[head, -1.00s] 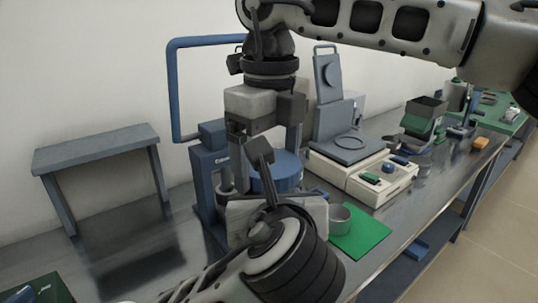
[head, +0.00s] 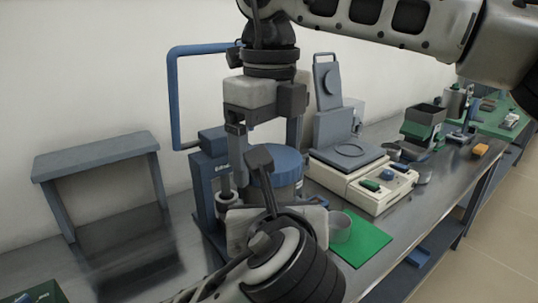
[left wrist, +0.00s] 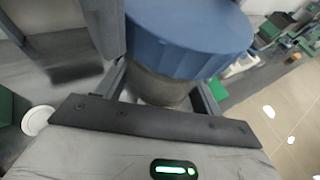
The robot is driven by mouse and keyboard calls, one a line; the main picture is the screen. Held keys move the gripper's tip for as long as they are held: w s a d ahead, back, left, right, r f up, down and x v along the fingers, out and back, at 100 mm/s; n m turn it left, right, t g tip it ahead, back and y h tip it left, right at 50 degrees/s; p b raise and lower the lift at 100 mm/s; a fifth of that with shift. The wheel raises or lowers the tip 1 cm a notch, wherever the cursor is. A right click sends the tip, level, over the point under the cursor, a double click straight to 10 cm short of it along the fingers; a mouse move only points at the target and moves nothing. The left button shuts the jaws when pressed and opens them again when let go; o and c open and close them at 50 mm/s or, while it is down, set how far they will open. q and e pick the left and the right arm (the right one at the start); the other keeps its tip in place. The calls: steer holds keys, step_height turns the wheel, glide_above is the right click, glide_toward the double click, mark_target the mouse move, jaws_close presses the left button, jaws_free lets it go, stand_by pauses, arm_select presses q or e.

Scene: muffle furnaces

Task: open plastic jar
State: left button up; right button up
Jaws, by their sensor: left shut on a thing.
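The plastic jar has a wide blue lid (head: 275,162) and a greyish body (head: 288,191); it stands upright in the middle of the head view. In the left wrist view the lid (left wrist: 190,38) fills the top centre, with the body (left wrist: 158,88) below it. My left gripper (left wrist: 162,92) is shut on the jar's body, under the lid. My right gripper (head: 267,145) hangs above the lid pointing down, its fingers apart on either side of it. I cannot tell whether they touch the lid.
A balance-like instrument (head: 350,178) stands right of the jar. A grey cup (head: 340,228) sits on a green mat (head: 372,240) at the bench's front. A grey stand (head: 95,157) is at left, and a blue frame (head: 173,95) rises behind. Bare bench (head: 130,240) lies at left.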

arm_select(q)
steer(key=shift+r, duration=0.1)
arm_select(e)
steer(key=shift+r, duration=2.1)
